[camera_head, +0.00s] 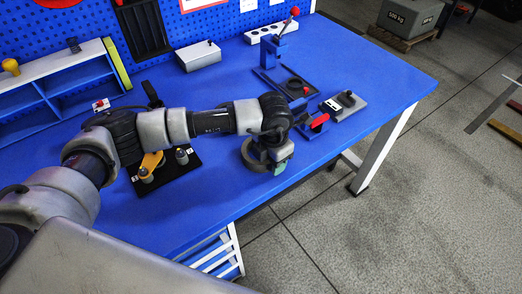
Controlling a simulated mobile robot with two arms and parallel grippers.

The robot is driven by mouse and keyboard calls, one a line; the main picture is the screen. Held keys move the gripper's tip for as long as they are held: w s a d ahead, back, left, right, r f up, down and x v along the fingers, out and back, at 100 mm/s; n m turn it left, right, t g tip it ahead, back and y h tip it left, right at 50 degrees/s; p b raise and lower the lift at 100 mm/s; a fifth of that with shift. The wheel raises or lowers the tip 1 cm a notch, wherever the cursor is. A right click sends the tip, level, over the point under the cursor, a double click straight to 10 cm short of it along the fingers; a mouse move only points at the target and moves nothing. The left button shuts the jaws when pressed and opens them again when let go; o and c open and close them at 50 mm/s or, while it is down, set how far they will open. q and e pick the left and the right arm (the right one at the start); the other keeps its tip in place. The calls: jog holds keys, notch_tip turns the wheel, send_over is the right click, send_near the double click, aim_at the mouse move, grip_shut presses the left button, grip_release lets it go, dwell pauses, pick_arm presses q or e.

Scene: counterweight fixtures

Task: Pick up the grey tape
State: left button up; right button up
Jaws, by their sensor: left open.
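The grey tape (252,160) looks like a dark grey ring lying on the blue tabletop near its front edge, partly hidden by my left arm's end. My left gripper (277,163) is right over the tape's right side, pointing down, with a teal patch at its tip. It is open. Whether its fingers straddle or touch the tape's wall is hidden from this angle. My right gripper is not in view.
A black plate with a yellow lever (151,164) lies beneath my left arm. Blue fixtures with red handles (317,123) stand right of the gripper. A white box (198,56) and a blue shelf (62,90) are behind. Free tabletop (390,75) lies at right.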

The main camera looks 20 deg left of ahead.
pick_arm(q)
jog(key=shift+f, duration=0.1)
jog(key=shift+c, duration=0.4)
grip_shut()
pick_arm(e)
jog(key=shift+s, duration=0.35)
pick_arm(q)
jog(key=shift+w+r, duration=0.1)
jog(key=shift+r, duration=0.5)
notch_tip(320, 180, up, 2)
jog(key=shift+r+b, duration=0.2)
jog(key=shift+b, duration=0.15)
jog(key=s+d+r+b, duration=0.1)
jog(key=d+r+b, duration=0.1)
jog(key=d+r, duration=0.5)
jog(key=shift+s+d+r, duration=0.25)
jog(key=shift+s+d, duration=0.15)
jog(key=shift+d, duration=1.9)
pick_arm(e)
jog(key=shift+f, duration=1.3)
